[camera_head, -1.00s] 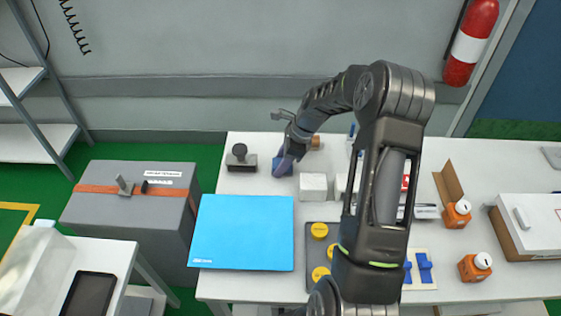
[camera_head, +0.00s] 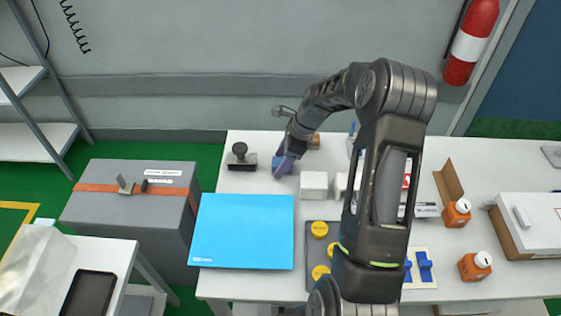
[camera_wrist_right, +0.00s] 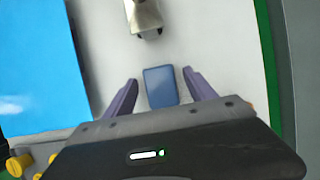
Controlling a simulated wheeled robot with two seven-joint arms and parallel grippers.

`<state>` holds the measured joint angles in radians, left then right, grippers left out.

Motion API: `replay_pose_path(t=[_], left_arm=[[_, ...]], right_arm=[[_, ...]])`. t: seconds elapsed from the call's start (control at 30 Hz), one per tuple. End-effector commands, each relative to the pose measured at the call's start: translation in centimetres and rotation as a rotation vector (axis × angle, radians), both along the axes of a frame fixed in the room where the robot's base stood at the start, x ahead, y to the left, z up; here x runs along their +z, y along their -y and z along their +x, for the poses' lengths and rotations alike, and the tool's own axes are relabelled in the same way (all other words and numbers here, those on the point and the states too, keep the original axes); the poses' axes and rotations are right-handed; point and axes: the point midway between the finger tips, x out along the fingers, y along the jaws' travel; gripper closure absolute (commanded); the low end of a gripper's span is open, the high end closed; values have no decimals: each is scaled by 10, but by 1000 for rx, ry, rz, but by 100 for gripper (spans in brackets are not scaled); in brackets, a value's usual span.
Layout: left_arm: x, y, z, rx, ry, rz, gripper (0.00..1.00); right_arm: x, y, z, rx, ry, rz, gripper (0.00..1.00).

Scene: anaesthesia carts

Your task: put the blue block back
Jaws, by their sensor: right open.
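The blue block (camera_wrist_right: 160,86) lies on the white table between the two purple fingers of my right gripper (camera_wrist_right: 160,78) in the right wrist view. The fingers are open, with a gap on each side of the block. In the head view my right gripper (camera_head: 283,166) points down at the table's back left, and its fingers partly hide the block. A white board with blue pieces (camera_head: 424,268) lies at the front, to the right of my arm. My left gripper is not in view.
A dark stamp-like object (camera_head: 240,158) stands just left of the gripper, and a white cube (camera_head: 313,185) stands to its right. A bright blue sheet (camera_head: 242,232) covers the front left. A dark board with yellow discs (camera_head: 313,259) lies beside my arm.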

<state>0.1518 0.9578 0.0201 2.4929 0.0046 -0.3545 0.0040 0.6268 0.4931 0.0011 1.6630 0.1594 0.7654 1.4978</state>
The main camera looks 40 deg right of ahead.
Motion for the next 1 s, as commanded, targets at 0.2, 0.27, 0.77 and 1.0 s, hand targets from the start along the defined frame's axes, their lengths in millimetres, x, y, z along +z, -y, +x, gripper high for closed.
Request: replay_pose_path(t=[0.2,0.27,0.77,1.0], left_arm=[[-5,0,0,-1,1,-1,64],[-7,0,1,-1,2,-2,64],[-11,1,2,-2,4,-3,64],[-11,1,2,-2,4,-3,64]], right_arm=[[32,11,-7,-1,5,-4,35],[43,15,-10,-1,5,-3,35],[106,34,-28,0,1,-1,35],[106,34,-28,0,1,-1,35]])
